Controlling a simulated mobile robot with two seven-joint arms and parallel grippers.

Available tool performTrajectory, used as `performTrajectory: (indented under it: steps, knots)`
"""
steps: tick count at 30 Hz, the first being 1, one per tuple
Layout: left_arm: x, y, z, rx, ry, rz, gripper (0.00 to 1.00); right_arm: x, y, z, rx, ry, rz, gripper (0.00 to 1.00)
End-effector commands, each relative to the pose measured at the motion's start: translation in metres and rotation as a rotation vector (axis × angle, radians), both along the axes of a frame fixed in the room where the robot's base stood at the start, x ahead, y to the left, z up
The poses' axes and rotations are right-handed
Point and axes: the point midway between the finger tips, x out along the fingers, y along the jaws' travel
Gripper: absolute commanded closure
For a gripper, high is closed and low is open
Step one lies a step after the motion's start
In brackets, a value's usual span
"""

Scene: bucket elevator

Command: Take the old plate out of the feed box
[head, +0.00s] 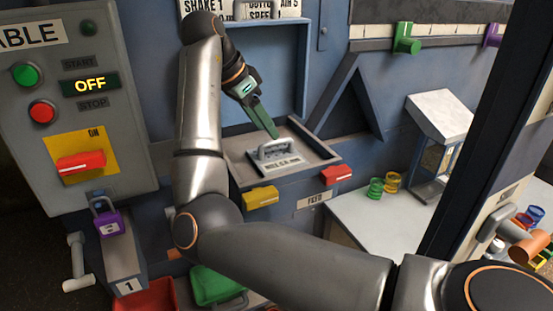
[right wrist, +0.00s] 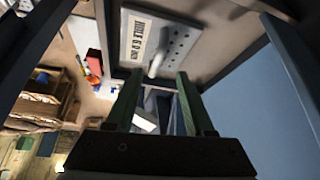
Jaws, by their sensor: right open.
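The old plate (head: 300,162) is a light grey plate with small holes, a raised bar handle (head: 275,147) and a printed label. It lies in the open feed box (head: 238,172), a grey tray at the front of the blue machine. The plate (right wrist: 185,32) and its handle (right wrist: 160,52) also show in the right wrist view. My right gripper (head: 275,136) has green fingers and points down just above the handle. Contact with the handle cannot be told. My left gripper is not in view.
A yellow handle (head: 262,197) and a red handle (head: 337,175) stick out below the feed box. A control panel (head: 75,110) reading OFF stands at left, with a purple padlock (head: 110,222) below. A white table (head: 395,232) at right holds green and yellow rings.

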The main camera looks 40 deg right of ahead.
Motion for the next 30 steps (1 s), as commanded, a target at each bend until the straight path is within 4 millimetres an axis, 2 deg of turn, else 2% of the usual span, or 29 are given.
performTrajectory:
  steps: [5, 15, 23, 24, 30]
  knots:
    - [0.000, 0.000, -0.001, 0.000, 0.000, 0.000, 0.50, -0.001, -0.006, -0.011, -0.001, 0.000, 0.000, 0.46]
    - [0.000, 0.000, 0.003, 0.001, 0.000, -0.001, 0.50, -0.010, -0.026, -0.050, 0.000, 0.000, 0.001, 0.46]
    - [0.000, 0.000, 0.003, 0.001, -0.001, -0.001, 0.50, -0.010, -0.029, -0.053, -0.001, -0.002, 0.001, 0.46]
    - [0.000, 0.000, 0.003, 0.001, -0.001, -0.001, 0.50, -0.010, -0.029, -0.053, 0.000, -0.002, 0.001, 0.48]
    - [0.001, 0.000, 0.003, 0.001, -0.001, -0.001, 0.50, -0.010, -0.029, -0.053, 0.000, -0.002, 0.001, 0.70]
